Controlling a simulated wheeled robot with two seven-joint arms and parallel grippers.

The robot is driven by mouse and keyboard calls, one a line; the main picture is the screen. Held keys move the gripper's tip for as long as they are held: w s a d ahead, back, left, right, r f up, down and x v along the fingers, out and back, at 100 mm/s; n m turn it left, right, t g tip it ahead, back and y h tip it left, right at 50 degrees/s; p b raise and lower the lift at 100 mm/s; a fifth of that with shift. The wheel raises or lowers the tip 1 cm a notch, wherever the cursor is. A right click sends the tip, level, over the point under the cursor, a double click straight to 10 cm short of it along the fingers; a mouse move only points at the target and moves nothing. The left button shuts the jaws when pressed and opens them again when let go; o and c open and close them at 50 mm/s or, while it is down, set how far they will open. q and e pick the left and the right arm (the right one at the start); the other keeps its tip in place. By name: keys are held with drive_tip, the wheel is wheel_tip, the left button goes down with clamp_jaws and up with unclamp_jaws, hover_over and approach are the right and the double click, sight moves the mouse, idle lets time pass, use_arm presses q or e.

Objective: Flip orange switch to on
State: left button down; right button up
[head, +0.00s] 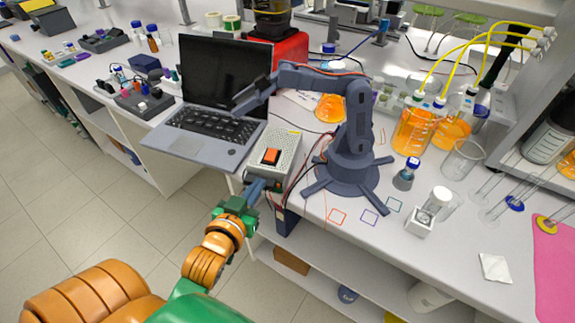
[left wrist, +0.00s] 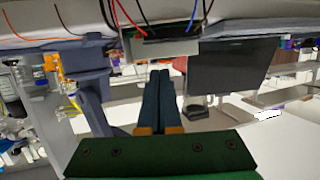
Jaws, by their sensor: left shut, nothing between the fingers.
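The orange switch (head: 271,156) sits on top of a light grey metal box (head: 287,147) at the bench's front edge, beside a laptop. Which way the switch is tipped is too small to tell. My left gripper (head: 256,186) is shut and empty, close to the near side of the box, just below the switch in the head view. I cannot tell whether it touches the box. In the left wrist view the shut fingers (left wrist: 161,78) point ahead, with wires and the bench edge above them; the switch is not seen there. My right gripper is not in view.
A blue-grey desktop robot arm (head: 347,165) stands right of the box, reaching over the laptop (head: 214,90). Wires run beside the box. Flasks of orange liquid (head: 414,130) and a small bottle (head: 406,174) stand farther right. The floor left of the bench is clear.

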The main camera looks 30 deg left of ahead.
sight(268, 159)
use_arm(q)
drive_tip(key=shift+t+y, duration=0.5)
drive_tip(key=shift+t, duration=0.4)
drive_tip(key=w+r+b, duration=0.1)
drive_tip(key=w+a+r+b, duration=0.1)
drive_tip(key=w+r, duration=0.1)
drive_tip(key=w+r+b, duration=0.1)
drive_tip(key=b, duration=0.1)
drive_tip(key=shift+w+a+r, duration=0.25)
drive_tip(key=shift+a+r, duration=0.15)
drive_tip(key=shift+n, duration=0.3)
drive_tip(key=p+x, duration=0.1)
drive_tip(key=x, duration=0.4)
drive_tip(key=shift+w+r, duration=0.15)
drive_tip(key=shift+w, duration=0.1)
wheel_tip(268, 159, down, 3)
drive_tip(key=shift+f, duration=0.5)
